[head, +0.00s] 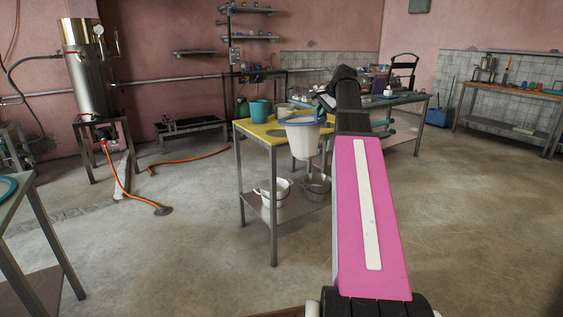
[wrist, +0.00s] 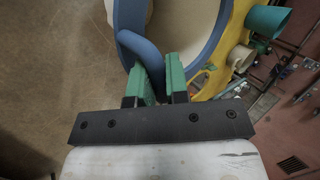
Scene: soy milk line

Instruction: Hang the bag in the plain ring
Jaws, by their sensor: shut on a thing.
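The white bag (head: 302,141) with a blue rim (head: 300,121) hangs upright at the front right part of the yellow-topped table (head: 246,128) in the head view. My gripper (wrist: 157,80) has its green fingers shut on the bag's blue handle loop (wrist: 138,46) in the wrist view. The bag's pale inside (wrist: 185,20) shows there. A dark round patch (head: 262,135) lies in the yellow top just left of the bag; I cannot tell whether it is the plain ring. The bag and my arm hide part of the tabletop.
A teal mug (head: 260,109) stands at the back of the yellow top. White pails (head: 274,192) and a metal pot (head: 317,187) sit on the lower shelf. Another table (head: 402,99) stands behind on the right. An orange hose (head: 126,187) lies left; the front floor is clear.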

